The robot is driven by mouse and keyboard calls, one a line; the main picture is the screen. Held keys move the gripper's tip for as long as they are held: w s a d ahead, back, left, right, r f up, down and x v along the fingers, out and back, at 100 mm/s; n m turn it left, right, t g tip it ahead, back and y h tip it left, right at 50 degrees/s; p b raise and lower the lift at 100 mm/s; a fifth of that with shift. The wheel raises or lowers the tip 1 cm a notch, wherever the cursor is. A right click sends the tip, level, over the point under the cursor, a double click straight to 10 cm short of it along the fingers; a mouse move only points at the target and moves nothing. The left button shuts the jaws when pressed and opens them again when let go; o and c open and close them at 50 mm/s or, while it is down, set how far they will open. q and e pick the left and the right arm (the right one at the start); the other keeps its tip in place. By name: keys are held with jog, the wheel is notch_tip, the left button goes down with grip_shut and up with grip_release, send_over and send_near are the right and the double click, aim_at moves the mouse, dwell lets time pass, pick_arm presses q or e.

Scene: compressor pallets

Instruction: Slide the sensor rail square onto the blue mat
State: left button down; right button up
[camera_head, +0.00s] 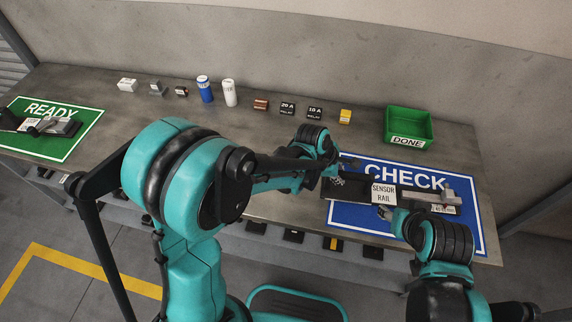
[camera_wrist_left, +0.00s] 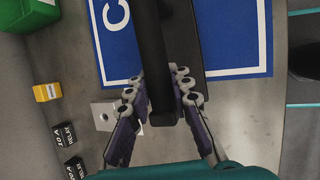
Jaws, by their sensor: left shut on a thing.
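The sensor rail (camera_head: 412,193) is a long dark bar on a black base plate with grey blocks and a white "SENSOR RAIL" label. It lies over the blue CHECK mat (camera_head: 362,219), lengthwise across it. In the left wrist view the dark bar (camera_wrist_left: 152,50) runs past the border of the blue mat (camera_wrist_left: 237,35) at its near end. My left gripper (camera_wrist_left: 160,92) is shut on that end of the bar; it shows at the rail's left end in the head view (camera_head: 338,163). My right gripper (camera_head: 388,212) is at the rail's front side, its fingertips too small to judge.
A green DONE bin (camera_head: 409,124) stands behind the mat. Relay boxes (camera_head: 314,112), a yellow box (camera_head: 345,116) and cans (camera_head: 205,89) line the back. A green READY mat (camera_head: 62,146) with another grey-black assembly lies far left.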

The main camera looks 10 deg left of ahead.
aim_at(356, 176)
pick_arm(q)
jog(key=shift+w+d, duration=0.1)
jog(key=shift+d, duration=2.6)
jog(key=c, duration=1.3)
grip_release()
jog(key=v, duration=1.2)
jog(key=s+a+m+t+y, duration=0.1)
jog(key=s+a+m, duration=0.3)
jog(key=a+m, duration=0.2)
jog(key=s+a+m+t+y, duration=0.1)
jog(key=s+a+m, duration=0.3)
jog(key=a, duration=0.5)
jog(key=s+a+r+m+t+y, duration=0.1)
jog(key=s+a+m+t+y, duration=0.1)
jog(key=s+a+m, duration=0.3)
jog(key=shift+a+m, duration=1.45)
jog(key=shift+m, duration=0.15)
